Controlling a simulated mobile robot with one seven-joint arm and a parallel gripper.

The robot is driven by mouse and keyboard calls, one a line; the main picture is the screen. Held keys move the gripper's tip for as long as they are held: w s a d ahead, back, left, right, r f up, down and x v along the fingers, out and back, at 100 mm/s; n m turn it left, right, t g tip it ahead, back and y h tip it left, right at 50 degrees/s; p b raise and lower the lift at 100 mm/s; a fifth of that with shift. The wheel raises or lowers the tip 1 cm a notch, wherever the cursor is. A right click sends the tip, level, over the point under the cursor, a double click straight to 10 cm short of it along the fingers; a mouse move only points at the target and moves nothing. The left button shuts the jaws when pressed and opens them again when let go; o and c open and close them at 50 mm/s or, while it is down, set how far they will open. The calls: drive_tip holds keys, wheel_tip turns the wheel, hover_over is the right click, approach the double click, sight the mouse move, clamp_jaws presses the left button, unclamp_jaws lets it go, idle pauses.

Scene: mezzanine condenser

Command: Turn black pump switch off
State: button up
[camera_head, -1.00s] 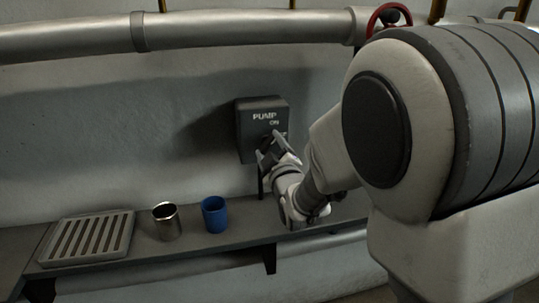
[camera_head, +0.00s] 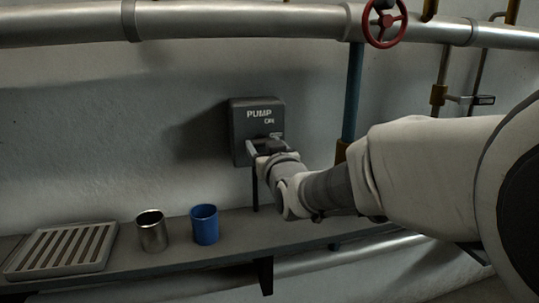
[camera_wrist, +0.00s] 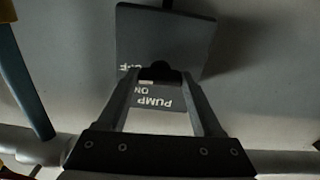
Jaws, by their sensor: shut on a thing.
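The dark grey pump switch box (camera_head: 257,106) is fixed to the wall, with "PUMP" and "ON" in white on its face. In the wrist view the box (camera_wrist: 140,40) appears upside down, with "OFF" partly hidden beside the fingers. My gripper (camera_head: 263,146) is in front of the lower half of the box. In the wrist view my gripper (camera_wrist: 160,77) has its two fingertips closed around the black switch lever (camera_wrist: 160,70). The lever's exact position is hard to tell, as the fingers cover most of it.
A shelf (camera_head: 190,256) runs below the box, bearing a slatted grey tray (camera_head: 65,248), a metal cup (camera_head: 152,233) and a blue cup (camera_head: 204,226). Above runs a thick pipe (camera_head: 240,22) with a red valve wheel (camera_head: 385,25). A blue vertical pipe (camera_head: 353,90) stands right of the box.

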drive_tip(key=shift+m, duration=0.4)
drive_tip(key=o, duration=1.4)
drive_tip(key=shift+c, duration=0.2)
drive_tip(key=b+v, duration=0.1)
drive_tip(key=v, duration=1.6)
drive_tip(key=shift+s+b, duration=0.25)
drive_tip(key=shift+b, duration=0.05)
drive_tip(key=shift+r, duration=0.1)
